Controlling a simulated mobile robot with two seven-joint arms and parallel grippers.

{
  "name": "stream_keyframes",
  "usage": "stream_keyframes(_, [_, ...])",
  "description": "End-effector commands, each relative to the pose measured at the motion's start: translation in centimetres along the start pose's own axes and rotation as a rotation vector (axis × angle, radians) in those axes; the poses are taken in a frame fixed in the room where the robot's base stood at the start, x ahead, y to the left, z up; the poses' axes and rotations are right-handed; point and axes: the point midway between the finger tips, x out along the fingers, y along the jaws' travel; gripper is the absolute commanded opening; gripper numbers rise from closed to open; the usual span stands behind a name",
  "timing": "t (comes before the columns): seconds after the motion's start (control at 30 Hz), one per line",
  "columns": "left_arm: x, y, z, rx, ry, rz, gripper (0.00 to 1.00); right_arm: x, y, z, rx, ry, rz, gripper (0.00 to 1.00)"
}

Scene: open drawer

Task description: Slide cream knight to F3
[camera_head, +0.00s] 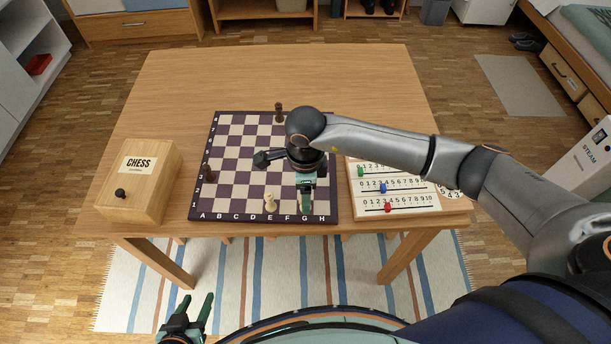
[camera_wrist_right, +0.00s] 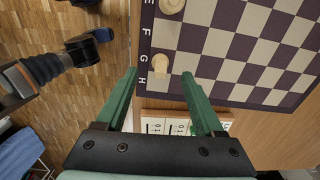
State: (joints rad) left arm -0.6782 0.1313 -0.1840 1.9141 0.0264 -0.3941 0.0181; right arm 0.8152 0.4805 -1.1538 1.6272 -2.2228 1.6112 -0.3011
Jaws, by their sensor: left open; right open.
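The chessboard (camera_head: 228,212) lies on the table with its lettered edge facing me. In the right wrist view a small cream piece (camera_wrist_right: 159,65), which fits the knight, stands by the G mark on the first rank. My right gripper (camera_wrist_right: 160,76) is open with its green fingertips to either side of it. I cannot tell how far above the board they are. In the head view my right gripper (camera_head: 306,207) covers this piece. F3 is free of pieces. A taller cream piece (camera_head: 270,201) stands on E1. My left gripper (camera_head: 198,300) is open and empty, below the table's front edge.
A wooden chess box (camera_head: 150,200) with a dark knob stands left of the board. A slider counter board (camera_head: 425,205) lies to its right. Dark pieces stand at the far edge (camera_head: 279,112) and left edge (camera_head: 208,174). The table behind is clear.

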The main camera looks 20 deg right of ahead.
Motion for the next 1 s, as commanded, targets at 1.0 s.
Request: stream_keyframes(1.0, [-0.1, 0.0, 0.0, 0.000, -0.001, 0.000, 0.50, 4.2, 0.0, 0.0, 0.000, -0.001, -0.001, 0.34])
